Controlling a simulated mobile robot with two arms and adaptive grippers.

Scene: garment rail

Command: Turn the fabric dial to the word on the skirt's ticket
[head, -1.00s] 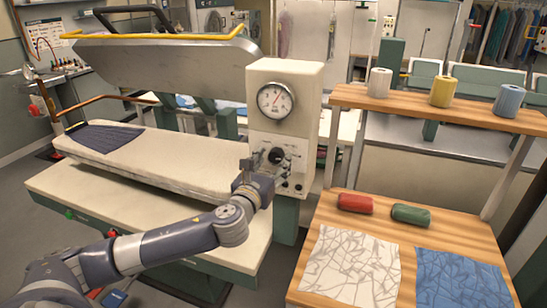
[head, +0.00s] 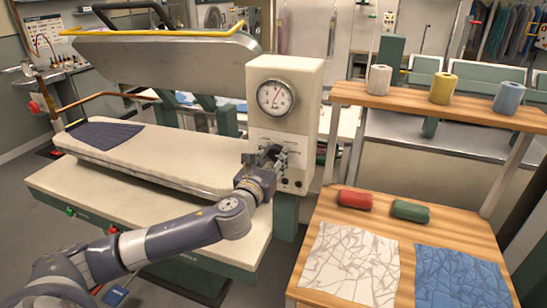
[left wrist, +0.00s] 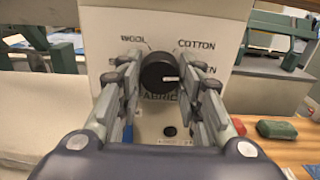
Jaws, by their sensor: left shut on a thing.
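The fabric dial (left wrist: 158,72) is a round black knob on the cream control box (head: 283,130). My left gripper (left wrist: 160,85) is shut on the dial, one finger on each side. The dial's white mark points right, towards a word ending in "N" that a finger partly covers. "WOOL" and "COTTON" read above the dial; a word at the left is mostly hidden. In the head view my left gripper (head: 266,160) is at the dial. The dark blue pleated skirt (head: 105,137) lies on the press board's left end. I cannot read any ticket on it. My right gripper is not in view.
A round gauge (head: 276,97) sits above the dial. The raised press plate (head: 160,57) hangs over the padded board (head: 175,165). At the right, a wooden stand (head: 330,208) holds red and green rolls, with white and blue cloths. Thread cones stand on its shelf.

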